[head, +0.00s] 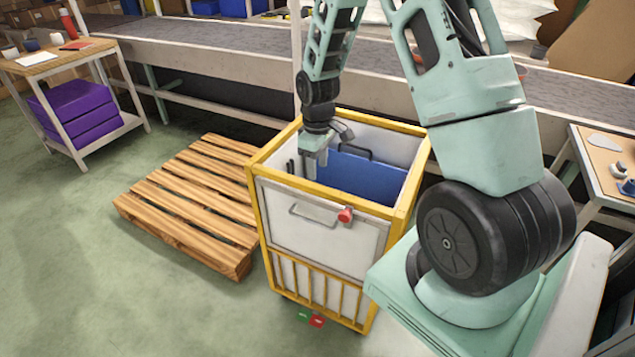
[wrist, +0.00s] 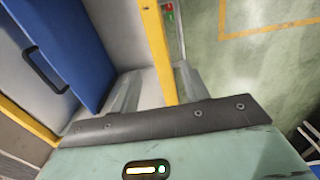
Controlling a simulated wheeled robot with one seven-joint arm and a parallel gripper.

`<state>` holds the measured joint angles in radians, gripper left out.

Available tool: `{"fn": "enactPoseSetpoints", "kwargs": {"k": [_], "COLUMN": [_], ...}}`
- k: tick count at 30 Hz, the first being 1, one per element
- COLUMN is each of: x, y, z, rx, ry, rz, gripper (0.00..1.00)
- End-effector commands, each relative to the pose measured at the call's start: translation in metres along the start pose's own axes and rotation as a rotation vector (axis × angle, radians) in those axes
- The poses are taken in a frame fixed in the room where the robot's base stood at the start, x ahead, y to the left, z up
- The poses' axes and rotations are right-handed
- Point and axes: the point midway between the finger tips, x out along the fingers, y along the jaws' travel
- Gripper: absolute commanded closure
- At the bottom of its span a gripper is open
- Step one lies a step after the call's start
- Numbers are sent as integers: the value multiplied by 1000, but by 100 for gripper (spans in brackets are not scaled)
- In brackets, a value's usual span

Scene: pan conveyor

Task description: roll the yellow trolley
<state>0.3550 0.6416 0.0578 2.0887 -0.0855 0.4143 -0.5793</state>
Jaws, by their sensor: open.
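The yellow trolley (head: 255,215) stands upright on the floor in the head view, a tall yellow frame with pale panels and an open top. A blue panel (head: 360,176) with a dark handle is inside it. The front panel carries a grey handle and a red knob (head: 345,215). Green and red tabs (head: 317,320) show at its foot. My gripper (head: 314,163) is open and points down at the trolley's top. In the wrist view, the trolley's yellow rim (wrist: 155,40) runs between the two fingers of my gripper (wrist: 157,78). I cannot tell whether they touch it.
A wooden pallet (head: 195,205) lies close to the trolley's left. The conveyor (head: 230,45) runs behind. A table (head: 62,62) with purple boxes (head: 80,112) stands at the far left, and another table (head: 605,165) at the right. Green floor is free at the front left.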

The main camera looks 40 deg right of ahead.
Motion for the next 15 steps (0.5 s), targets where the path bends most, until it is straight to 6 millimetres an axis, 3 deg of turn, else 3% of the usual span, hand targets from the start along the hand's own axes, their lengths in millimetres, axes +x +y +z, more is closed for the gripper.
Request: {"fn": "enactPoseSetpoints", "kwargs": {"k": [6,15], "x": [41,67], "y": [-1,0], "z": [1,0], "rx": [0,0], "ry": [-3,0], "rz": [-2,0], "gripper": [55,55]}}
